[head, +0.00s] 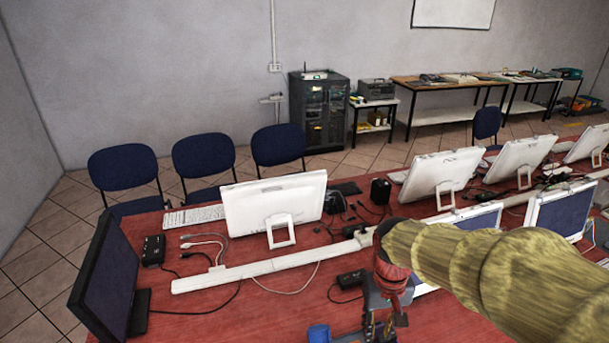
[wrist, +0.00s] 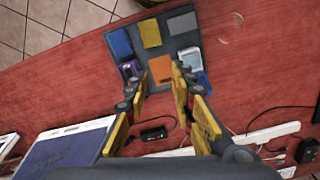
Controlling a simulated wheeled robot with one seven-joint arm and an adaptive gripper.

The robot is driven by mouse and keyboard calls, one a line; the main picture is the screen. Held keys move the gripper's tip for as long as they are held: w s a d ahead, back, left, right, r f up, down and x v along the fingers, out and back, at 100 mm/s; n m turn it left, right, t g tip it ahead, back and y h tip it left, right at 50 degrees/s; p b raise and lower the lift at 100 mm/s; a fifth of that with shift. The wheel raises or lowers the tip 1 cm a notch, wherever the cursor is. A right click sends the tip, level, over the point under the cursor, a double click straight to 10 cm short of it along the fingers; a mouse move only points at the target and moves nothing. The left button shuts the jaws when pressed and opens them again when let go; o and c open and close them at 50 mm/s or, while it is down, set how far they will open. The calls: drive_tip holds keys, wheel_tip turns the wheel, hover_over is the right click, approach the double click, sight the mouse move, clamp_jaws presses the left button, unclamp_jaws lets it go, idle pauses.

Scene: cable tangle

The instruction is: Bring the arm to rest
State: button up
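My arm, in a yellowish sleeve, reaches in from the right in the head view, over the red table (head: 250,315). My gripper (head: 384,325) hangs at its end, pointing down near the bottom edge. In the wrist view my gripper (wrist: 159,75) has its two yellow-padded fingers apart, with nothing held between them. Beyond the fingertips lies a dark grey tray (wrist: 178,43) with coloured patches. On it are a purple item (wrist: 131,70), an orange piece (wrist: 160,69) and a white device (wrist: 190,58). The fingers partly hide the tray's near side.
A white cable channel (head: 245,270) runs along the table with loose cables and black adapters (head: 153,250) around it. White monitors (head: 272,208) stand behind it, and a dark monitor (head: 107,280) at the left. Blue chairs (head: 204,155) line the far side.

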drive_tip(key=s+d+r+t, duration=0.2)
drive_tip(key=s+r+t, duration=0.4)
drive_tip(key=s+r, duration=0.5)
drive_tip(key=shift+s+d+r+m, duration=0.2)
drive_tip(key=shift+s+r+m, duration=0.1)
drive_tip(key=shift+s, duration=0.2)
drive_tip(key=shift+a, duration=0.1)
